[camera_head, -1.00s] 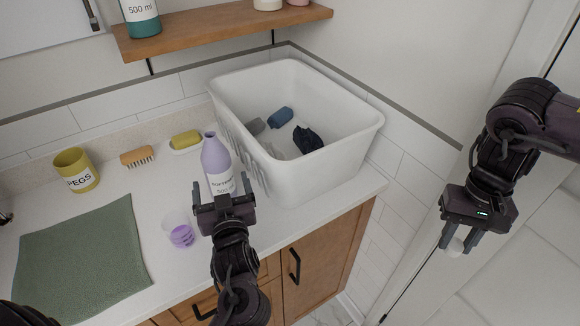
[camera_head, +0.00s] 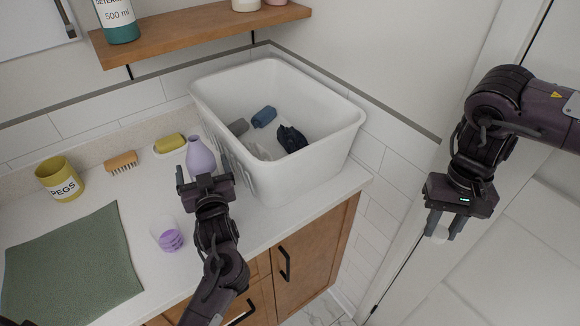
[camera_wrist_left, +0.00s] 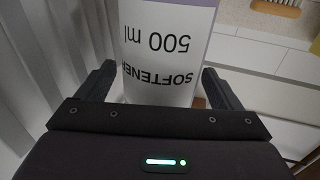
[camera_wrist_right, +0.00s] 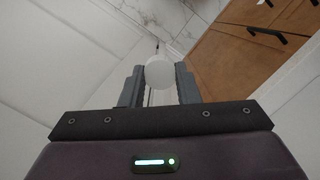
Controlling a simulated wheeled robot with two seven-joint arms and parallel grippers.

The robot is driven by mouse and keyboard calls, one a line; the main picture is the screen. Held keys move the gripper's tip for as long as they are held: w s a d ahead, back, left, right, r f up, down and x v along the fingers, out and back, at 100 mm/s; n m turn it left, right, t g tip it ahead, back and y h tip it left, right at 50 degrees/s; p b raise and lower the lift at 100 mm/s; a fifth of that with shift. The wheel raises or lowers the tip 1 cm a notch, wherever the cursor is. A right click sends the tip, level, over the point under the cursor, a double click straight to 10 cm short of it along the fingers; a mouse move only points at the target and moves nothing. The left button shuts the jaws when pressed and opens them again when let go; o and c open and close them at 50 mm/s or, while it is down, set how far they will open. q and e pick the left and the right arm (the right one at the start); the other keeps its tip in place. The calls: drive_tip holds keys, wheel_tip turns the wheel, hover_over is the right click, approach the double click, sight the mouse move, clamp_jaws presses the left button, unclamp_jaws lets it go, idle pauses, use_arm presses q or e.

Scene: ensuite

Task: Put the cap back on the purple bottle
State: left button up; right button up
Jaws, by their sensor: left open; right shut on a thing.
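The purple bottle (camera_head: 200,158) stands upright on the counter beside the white basket, its neck open with no cap on it. Its white softener label (camera_wrist_left: 165,50) fills the upper middle of the left wrist view. My left gripper (camera_head: 203,180) is open in front of the bottle, with its fingers at either side of the label; I cannot tell whether they touch it. My right gripper (camera_head: 441,232) is shut on a round white cap (camera_wrist_right: 159,73) and holds it out to the right, clear of the counter and over the floor side.
A white basket (camera_head: 320,170) with cloth items stands right of the bottle. A cup with purple liquid (camera_head: 168,236), a green mat (camera_head: 75,265), a yellow pegs pot (camera_head: 60,182), a brush (camera_head: 121,162) and a yellow sponge (camera_head: 169,143) are on the counter. A wooden shelf (camera_head: 190,38) hangs above.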

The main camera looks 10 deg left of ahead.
use_arm(q)
drive_tip(key=shift+s+d, duration=0.1)
use_arm(e)
drive_tip(key=shift+s, duration=0.1)
use_arm(q)
drive_tip(key=shift+r, duration=0.1)
drive_tip(key=c, duration=1.3)
wheel_tip(320, 180, up, 20)
drive_tip(key=o, duration=0.7)
drive_tip(key=c, duration=1)
